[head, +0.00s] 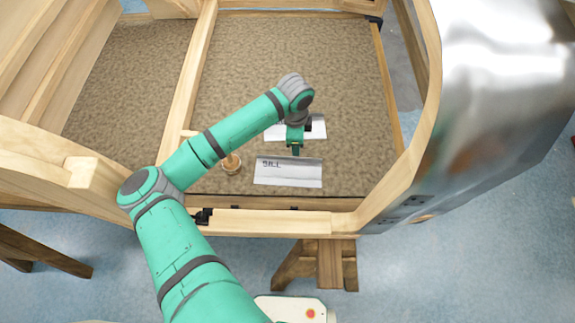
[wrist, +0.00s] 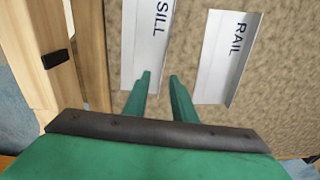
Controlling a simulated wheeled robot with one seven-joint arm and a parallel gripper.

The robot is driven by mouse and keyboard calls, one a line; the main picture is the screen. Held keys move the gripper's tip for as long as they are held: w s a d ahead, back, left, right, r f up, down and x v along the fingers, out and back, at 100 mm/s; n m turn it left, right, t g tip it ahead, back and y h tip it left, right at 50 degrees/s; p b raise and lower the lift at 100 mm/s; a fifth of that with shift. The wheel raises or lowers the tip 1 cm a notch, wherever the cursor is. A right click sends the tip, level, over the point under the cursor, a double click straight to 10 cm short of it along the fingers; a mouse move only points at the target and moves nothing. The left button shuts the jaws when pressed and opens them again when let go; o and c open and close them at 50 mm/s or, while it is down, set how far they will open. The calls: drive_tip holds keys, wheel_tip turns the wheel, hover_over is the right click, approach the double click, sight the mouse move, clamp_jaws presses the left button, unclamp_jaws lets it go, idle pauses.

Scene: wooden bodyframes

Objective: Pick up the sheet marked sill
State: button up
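The sheet marked SILL (head: 290,178) is a pale grey-white strip lying flat on the brown speckled panel near the front rail. In the wrist view the SILL sheet (wrist: 142,40) is at the upper middle left, with its lower end near my left finger. My gripper (head: 296,153) is over the panel just behind the SILL sheet in the head view. In the wrist view my gripper (wrist: 160,76) has its two green fingers apart with nothing between them. The left fingertip overlaps the SILL sheet's edge in the picture; I cannot tell whether it touches.
A similar sheet marked RAIL (wrist: 222,62) lies right of SILL in the wrist view; the head view shows a second sheet (head: 318,128) partly behind my gripper. A small round wooden object (head: 231,164) stands left of SILL. Wooden frame rails (head: 265,221) border the panel.

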drive_tip(key=w+a+r, duration=0.1)
drive_tip(key=a, duration=0.1)
approach(289, 167)
drive_tip(key=shift+y, duration=0.3)
drive_tip(key=w+f, duration=0.2)
drive_tip(key=f, duration=0.1)
drive_tip(key=w+f, duration=0.1)
drive_tip(key=f, duration=0.1)
drive_tip(key=shift+d+f, duration=0.2)
drive_tip(key=shift+d, duration=0.05)
clamp_jaws()
